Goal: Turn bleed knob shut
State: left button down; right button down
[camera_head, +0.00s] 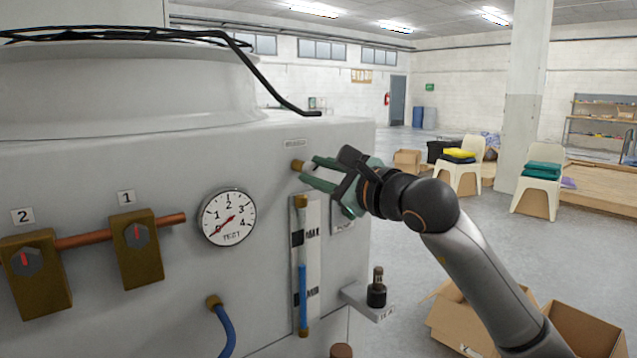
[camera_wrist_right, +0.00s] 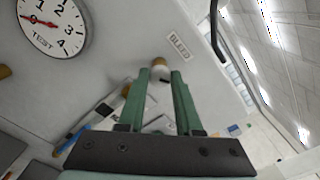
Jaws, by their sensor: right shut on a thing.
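The bleed knob (camera_head: 298,166) is a small brass fitting with a pale front part on the grey washer wall, below a small label plate (camera_head: 294,143). In the right wrist view the knob (camera_wrist_right: 160,66) sits between the fingertips, beside a plate reading BLEED (camera_wrist_right: 179,47). My right gripper (camera_head: 309,172) has green fingers and is shut on the knob, reaching in from the right. The fingers partly cover the knob, so its turn angle cannot be read. My left gripper is not in view.
A round TEST gauge (camera_head: 229,217) has its red needle near the low end. A sight tube with blue liquid (camera_head: 303,290) stands just below the knob. Brass valves 1 (camera_head: 137,250) and 2 (camera_head: 36,275) are at left. A dark bottle (camera_head: 376,288) stands on a small shelf.

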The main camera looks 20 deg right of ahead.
jog(key=shift+f+n+b, duration=0.1)
jog(key=shift+n+b, duration=0.3)
jog(key=shift+n, duration=0.6)
jog(key=shift+n+b, duration=0.4)
jog(key=shift+n, duration=0.5)
jog(key=shift+n+b, duration=0.35)
jog(key=shift+n, duration=1.45)
jog(key=shift+n+b, duration=0.5)
jog(key=shift+n, duration=1.9)
